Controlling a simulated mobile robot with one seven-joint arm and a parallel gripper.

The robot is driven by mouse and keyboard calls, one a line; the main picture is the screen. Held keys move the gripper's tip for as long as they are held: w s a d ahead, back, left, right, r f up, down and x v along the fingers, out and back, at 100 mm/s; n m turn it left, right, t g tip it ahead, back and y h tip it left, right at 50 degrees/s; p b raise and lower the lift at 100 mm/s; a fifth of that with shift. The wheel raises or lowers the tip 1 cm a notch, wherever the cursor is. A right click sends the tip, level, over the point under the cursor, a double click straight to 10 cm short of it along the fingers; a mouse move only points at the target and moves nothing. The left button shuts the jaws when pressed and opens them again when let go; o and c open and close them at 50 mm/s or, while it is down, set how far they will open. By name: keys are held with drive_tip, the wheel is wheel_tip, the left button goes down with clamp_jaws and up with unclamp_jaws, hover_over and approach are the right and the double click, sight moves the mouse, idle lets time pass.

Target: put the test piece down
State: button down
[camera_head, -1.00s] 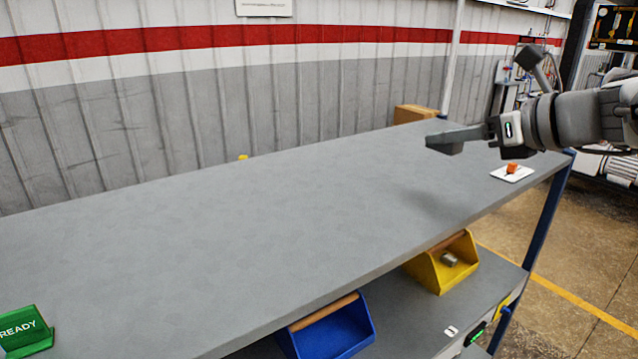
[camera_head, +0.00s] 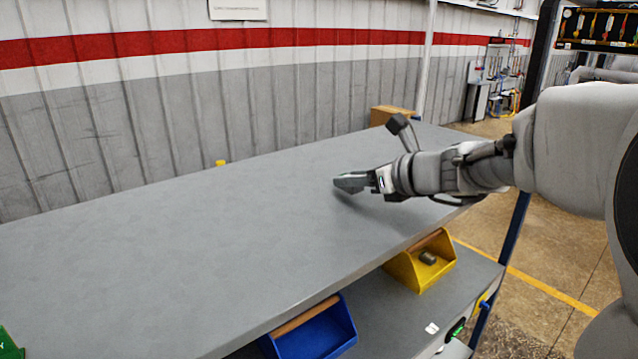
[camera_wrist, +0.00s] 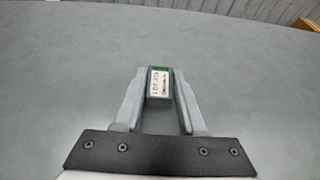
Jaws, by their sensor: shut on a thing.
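The test piece (camera_wrist: 160,84) is a small grey block with a green edge and a white printed label. In the wrist view it sits between the two fingers of my gripper (camera_wrist: 160,92), which is shut on it. In the head view my gripper (camera_head: 352,181) reaches in from the right, low over the right half of the grey bench top (camera_head: 200,240). I cannot tell from the pictures whether the piece touches the bench top. In the head view the piece is not clearly distinguishable from the fingers.
The bench top around my gripper is clear. A cardboard box (camera_head: 390,115) stands at the far back edge, and a small yellow object (camera_head: 220,163) shows by the wall. A yellow bin (camera_head: 408,270) and a blue bin (camera_head: 318,335) are on the shelf below.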

drive_tip(key=shift+f, duration=0.5)
drive_tip(key=shift+f, duration=0.1)
drive_tip(key=shift+f+b, duration=0.2)
drive_tip(key=shift+b, duration=0.1)
drive_tip(key=shift+c, duration=2.4)
unclamp_jaws()
drive_tip(key=shift+r, duration=0.15)
drive_tip(key=shift+r+p, duration=0.25)
drive_tip(key=shift+p, duration=0.15)
drive_tip(key=p+v, duration=0.4)
drive_tip(key=v, duration=0.7)
drive_tip(key=shift+w, duration=0.1)
drive_tip(key=shift+s+d, duration=0.35)
drive_tip(key=shift+s, duration=0.1)
